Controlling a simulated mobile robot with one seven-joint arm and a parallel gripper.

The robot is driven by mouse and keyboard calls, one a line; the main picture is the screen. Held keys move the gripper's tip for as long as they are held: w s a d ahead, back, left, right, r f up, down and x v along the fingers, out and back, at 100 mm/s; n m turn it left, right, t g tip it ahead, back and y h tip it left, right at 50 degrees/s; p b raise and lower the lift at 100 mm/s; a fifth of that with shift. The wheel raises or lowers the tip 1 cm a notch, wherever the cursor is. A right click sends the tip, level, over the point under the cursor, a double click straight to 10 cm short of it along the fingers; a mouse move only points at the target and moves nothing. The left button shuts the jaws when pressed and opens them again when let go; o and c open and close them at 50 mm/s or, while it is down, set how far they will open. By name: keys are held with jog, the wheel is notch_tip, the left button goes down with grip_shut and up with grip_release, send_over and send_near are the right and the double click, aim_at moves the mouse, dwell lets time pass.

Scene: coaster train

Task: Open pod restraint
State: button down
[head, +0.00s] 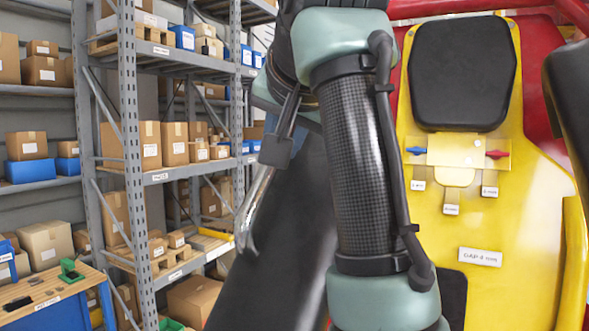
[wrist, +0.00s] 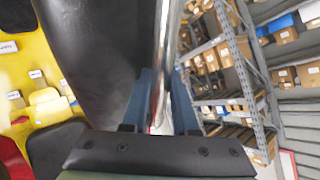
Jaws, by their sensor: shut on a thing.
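The pod restraint shows in the wrist view as a large black padded piece (wrist: 95,50) with a shiny chrome bar (wrist: 163,50) beside it. My gripper (wrist: 161,90) has its two blue fingers on either side of the bar and is shut on it. In the head view, a long dark padded piece (head: 275,235) slants behind my arm, with a bent chrome bar (head: 252,215) at its left.
The yellow pod seat (head: 535,215) with a black headrest (head: 463,70) stands at the right, framed in red. Another black pad (head: 570,100) is at the right edge. Metal shelving (head: 128,100) with boxes and a workbench (head: 40,290) are at the left.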

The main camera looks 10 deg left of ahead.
jog(key=shift+g, duration=0.4)
notch_tip(320, 180, up, 4)
jog(key=shift+r, duration=0.1)
jog(key=shift+w+r+m+g, duration=0.15)
jog(key=shift+r+m+g, duration=0.25)
jog(key=shift+r, duration=1.45)
jog(key=c, duration=0.7)
grip_release()
jog(key=shift+f, duration=0.1)
jog(key=shift+v, duration=3.75)
